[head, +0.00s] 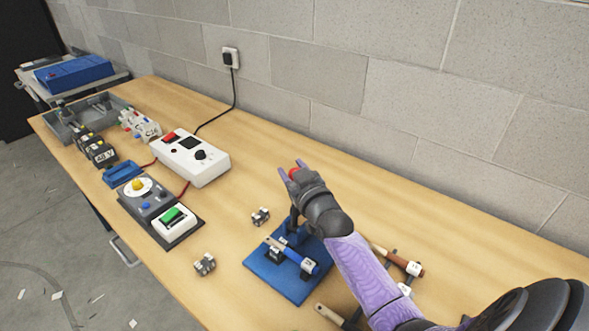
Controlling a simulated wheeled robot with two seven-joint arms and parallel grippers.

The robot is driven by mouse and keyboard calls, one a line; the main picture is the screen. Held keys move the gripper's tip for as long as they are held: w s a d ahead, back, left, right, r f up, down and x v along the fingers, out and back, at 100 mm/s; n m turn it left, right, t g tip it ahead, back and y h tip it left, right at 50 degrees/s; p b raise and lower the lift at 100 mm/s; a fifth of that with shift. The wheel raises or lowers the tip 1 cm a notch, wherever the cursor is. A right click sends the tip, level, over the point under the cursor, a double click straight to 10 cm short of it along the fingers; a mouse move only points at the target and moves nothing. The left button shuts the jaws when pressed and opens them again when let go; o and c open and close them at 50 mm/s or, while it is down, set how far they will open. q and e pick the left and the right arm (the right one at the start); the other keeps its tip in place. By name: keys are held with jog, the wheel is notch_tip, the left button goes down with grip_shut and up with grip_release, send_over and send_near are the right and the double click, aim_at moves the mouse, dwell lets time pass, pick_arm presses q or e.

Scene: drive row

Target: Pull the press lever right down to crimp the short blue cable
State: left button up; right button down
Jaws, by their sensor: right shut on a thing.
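The press has a flat blue base (285,286) on the wooden bench, with a dark upright (295,219) at its back. The short blue cable (298,254) lies across the press in dark holders, with a pale piece at each end. My right gripper (293,173) is above the back of the press, shut on the red knob of the press lever (295,171). The lever stands raised; the hand hides most of it. My right arm covers the right side of the press. My left gripper is out of view.
Small metal blocks (205,264) lie left of the press. A white box (192,158) and a grey control box (150,200) stand further left, a grey tray (75,128) beyond. Handled tools (400,262) lie right, partly behind my arm. A block wall (410,100) backs the bench.

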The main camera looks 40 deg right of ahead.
jog(key=shift+s+a+r+n, duration=0.1)
jog(key=shift+s+a+n, duration=0.1)
jog(key=shift+a+n, duration=0.45)
pick_arm(q)
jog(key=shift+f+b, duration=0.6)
jog(key=shift+b, duration=0.1)
pick_arm(e)
jog(key=s+a+f+n+t+y, duration=0.1)
jog(key=s+a+f+n+t, duration=0.1)
jog(key=a+n, duration=0.4)
jog(key=shift+a+t, duration=0.4)
jog(key=shift+a, duration=0.35)
jog(key=shift+s, duration=0.1)
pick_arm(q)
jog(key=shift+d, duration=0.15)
pick_arm(e)
jog(key=shift+c, duration=1.4)
grip_release()
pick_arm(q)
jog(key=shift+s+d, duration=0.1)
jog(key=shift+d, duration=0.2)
pick_arm(e)
jog(key=shift+o, duration=0.4)
jog(key=shift+s, duration=0.1)
